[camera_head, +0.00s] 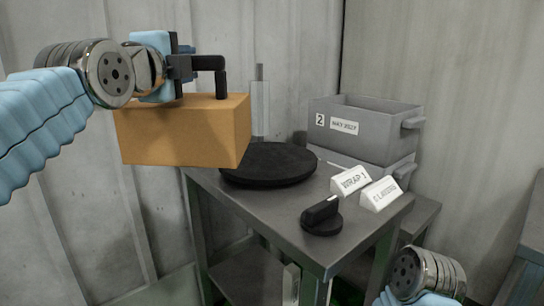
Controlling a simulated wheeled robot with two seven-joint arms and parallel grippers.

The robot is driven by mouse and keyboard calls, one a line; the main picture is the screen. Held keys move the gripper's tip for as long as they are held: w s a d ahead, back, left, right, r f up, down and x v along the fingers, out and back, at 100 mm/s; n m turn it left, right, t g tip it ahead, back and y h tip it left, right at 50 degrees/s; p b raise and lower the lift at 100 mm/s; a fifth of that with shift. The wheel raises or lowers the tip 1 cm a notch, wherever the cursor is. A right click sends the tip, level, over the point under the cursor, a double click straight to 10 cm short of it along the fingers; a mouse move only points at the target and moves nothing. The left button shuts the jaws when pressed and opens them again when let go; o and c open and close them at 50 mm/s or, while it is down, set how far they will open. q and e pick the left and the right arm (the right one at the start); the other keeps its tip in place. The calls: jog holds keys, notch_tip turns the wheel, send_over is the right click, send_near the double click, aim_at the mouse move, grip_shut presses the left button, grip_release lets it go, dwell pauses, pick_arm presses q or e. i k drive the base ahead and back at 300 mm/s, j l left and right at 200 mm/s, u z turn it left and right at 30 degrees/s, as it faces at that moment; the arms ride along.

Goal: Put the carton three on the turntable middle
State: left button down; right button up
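The orange-brown carton (185,130) hangs in the air at the left, beside and partly in front of the table's left edge. I see no number on its visible faces. My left gripper (204,88) is at the carton's top and appears shut on it; the fingertips' contact is partly hidden. The turntable (272,166) is a dark, round, low disc on the grey table, right of the carton. Its left edge is partly behind the carton and its top is bare where visible. My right wrist shows at the lower right; its gripper is out of view.
The grey table (290,225) also bears a black rotary knob (321,216) near its front, two white label blocks, WRAP 1 (350,180) and another (380,193). Stacked grey crates (368,130) marked 2 stand at the back right. A corrugated wall is behind.

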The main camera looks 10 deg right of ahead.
aim_at(267, 158)
jog(key=i+l, duration=0.15)
jog(key=l, duration=0.2)
jog(key=i+l, duration=0.15)
jog(key=l, duration=0.2)
jog(key=i+l, duration=0.2)
jog(key=l, duration=0.15)
